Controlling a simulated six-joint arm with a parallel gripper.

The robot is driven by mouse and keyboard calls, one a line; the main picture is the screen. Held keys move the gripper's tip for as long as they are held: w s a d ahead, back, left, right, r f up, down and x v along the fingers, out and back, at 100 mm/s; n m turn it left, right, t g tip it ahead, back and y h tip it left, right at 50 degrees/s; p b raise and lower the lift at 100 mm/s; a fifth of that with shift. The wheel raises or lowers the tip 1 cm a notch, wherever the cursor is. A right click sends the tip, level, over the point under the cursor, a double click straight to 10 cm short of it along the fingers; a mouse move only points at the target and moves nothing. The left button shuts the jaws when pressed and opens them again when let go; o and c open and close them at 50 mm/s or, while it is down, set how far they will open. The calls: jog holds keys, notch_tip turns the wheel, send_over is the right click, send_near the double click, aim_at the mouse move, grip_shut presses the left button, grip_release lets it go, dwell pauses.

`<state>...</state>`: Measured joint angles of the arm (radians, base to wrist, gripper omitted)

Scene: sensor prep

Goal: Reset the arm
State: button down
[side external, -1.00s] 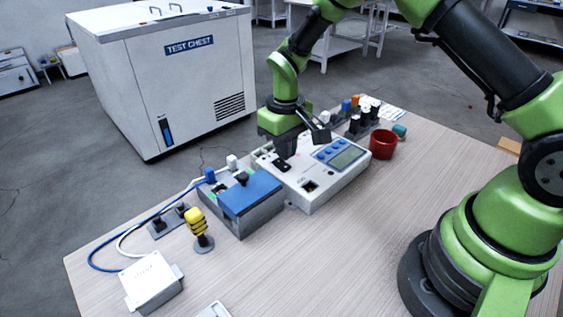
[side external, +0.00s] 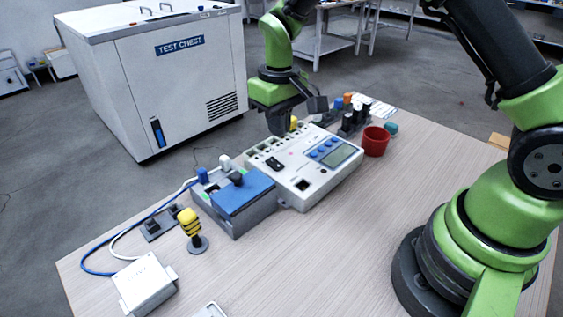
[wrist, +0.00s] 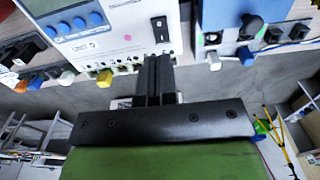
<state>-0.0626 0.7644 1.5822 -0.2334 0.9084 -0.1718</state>
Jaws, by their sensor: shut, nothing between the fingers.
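My gripper (side external: 281,130) is shut and empty. In the side view it hangs beside the far edge of the white-and-blue instrument (side external: 322,192). In the wrist view the closed dark fingers (wrist: 155,62) point at the edge of this instrument (wrist: 118,22), near its row of sockets; whether they touch it I cannot tell. The instrument has a display, blue buttons and a black switch (side external: 274,164).
A blue-lidded box (side external: 243,193) adjoins the instrument. A red cup (side external: 375,141) and a rack with black-capped pieces (side external: 350,121) stand to its right. A yellow-topped post (side external: 190,225) and a white box (side external: 148,284) stand near the left.

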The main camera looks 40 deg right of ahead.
jog(key=s+r+m+t+y, duration=0.1)
jog(key=s+r+m+t, duration=0.3)
jog(key=s+r, duration=1.1)
jog(key=s+r+t+y, duration=0.1)
jog(key=s+r+t, duration=0.2)
jog(key=s, duration=0.3)
jog(key=shift+s+a, duration=0.2)
jog(key=shift+s, duration=0.1)
jog(key=shift+r, duration=0.1)
